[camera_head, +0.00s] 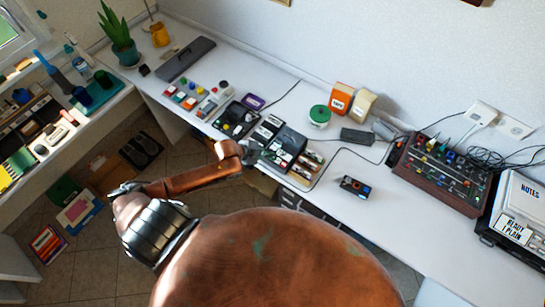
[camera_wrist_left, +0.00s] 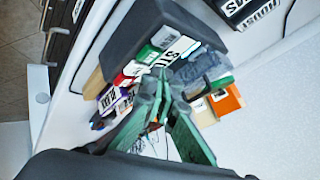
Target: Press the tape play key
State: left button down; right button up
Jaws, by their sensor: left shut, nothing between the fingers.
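The tape deck (camera_head: 285,145) is a dark box with a row of keys on the white counter, near its front edge. In the left wrist view its dark body (camera_wrist_left: 200,22) fills the top, with green, red and white keys along its side. A white label (camera_wrist_left: 172,52) near the green key seems to read STOP. A smaller white label (camera_wrist_left: 108,99) further left may read PLAY, but is too small to be sure. My left gripper (camera_head: 254,153) is shut and empty, its tips (camera_wrist_left: 164,80) just in front of the keys. Contact with a key cannot be told. My right gripper is out of view.
A dark red mixer (camera_head: 440,173) stands to the right with cables behind it. An orange box (camera_head: 338,100) and a green reel (camera_head: 319,115) stand at the back. The counter between deck and mixer is mostly clear.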

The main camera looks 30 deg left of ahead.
pick_arm(q)
jog(key=shift+f, duration=0.4)
jog(key=shift+f, duration=0.45)
dwell(0.6)
dwell(0.4)
jog(key=shift+r+p, duration=0.7)
jog(key=shift+r, duration=0.2)
notch_tip(320, 180, up, 5)
jog(key=p, duration=0.5)
jog(key=shift+d, duration=0.1)
dwell(0.5)
